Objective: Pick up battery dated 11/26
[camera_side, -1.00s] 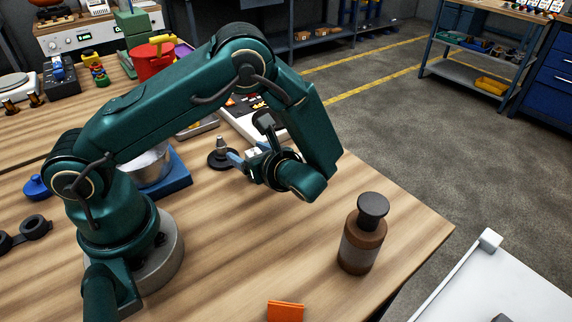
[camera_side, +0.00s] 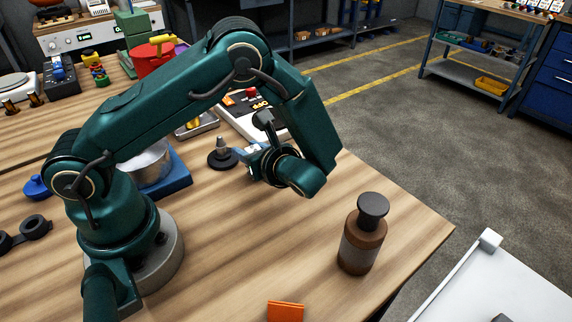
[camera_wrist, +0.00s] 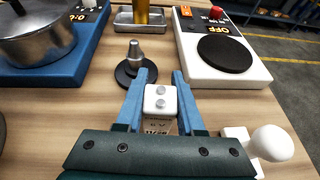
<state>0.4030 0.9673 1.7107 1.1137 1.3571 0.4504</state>
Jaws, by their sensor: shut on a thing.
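A small battery (camera_wrist: 160,102) with a white top and two round metal terminals stands between the blue fingers of my gripper (camera_wrist: 160,88) in the wrist view. The fingers are shut on it from both sides. Its lower part has a brown face with printing that is too small and partly hidden to read as a date. In the side view my gripper (camera_side: 247,154) is low over the middle of the table, and the battery is hard to make out there.
A dark round base with a metal post (camera_wrist: 133,65) stands just beyond my gripper. A white device with a black disc (camera_wrist: 222,53) is at the far right, a blue device with a pot (camera_wrist: 45,35) at the left. A white knob (camera_wrist: 272,143) is near right. A brown bottle (camera_side: 363,235) stands near the table edge.

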